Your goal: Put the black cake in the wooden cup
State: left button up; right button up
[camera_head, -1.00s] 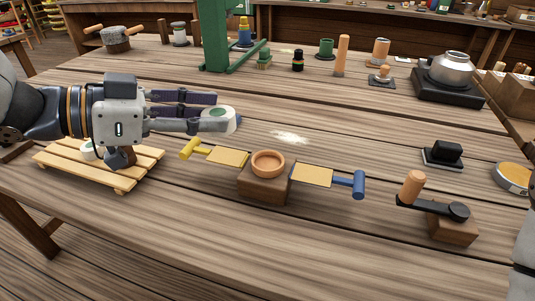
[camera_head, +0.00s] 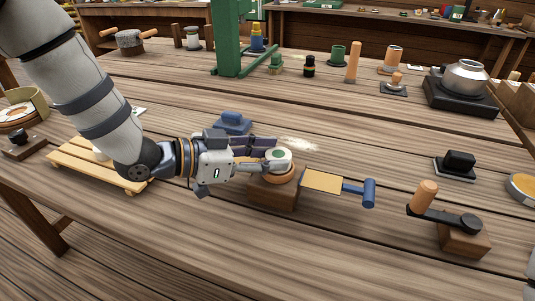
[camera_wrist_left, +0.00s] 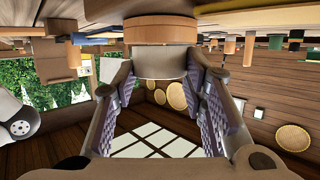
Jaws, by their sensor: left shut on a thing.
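My left gripper (camera_head: 268,160) is shut on a white round piece with a green spot on top (camera_head: 279,156). It holds this piece directly over the wooden cup (camera_head: 277,178), an orange-brown ring on a wooden block (camera_head: 274,196). In the left wrist view the piece (camera_wrist_left: 160,62) is between the fingers, with the cup (camera_wrist_left: 160,30) right against it in the picture. I cannot tell whether its bottom is inside the rim. The piece does not look black; a black block (camera_head: 460,161) stands on a dark base at the right. My right gripper is not in view.
A yellow plate with a blue-handled mallet (camera_head: 355,188) extends right of the cup. A slatted wooden rack (camera_head: 75,165) lies under my left arm. A wooden-handled crank (camera_head: 430,205) stands at the right. The table front is clear.

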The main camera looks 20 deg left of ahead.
pick_arm(q)
jog(key=shift+s+f, duration=0.1)
jog(key=shift+f, duration=0.6)
jog(key=o, duration=1.3)
jog(key=shift+f, duration=0.2)
jog(key=v, duration=0.4)
jog(key=r+v, duration=0.1)
jog(key=v, duration=0.7)
jog(key=shift+r, duration=0.45)
jog(key=shift+a, duration=0.1)
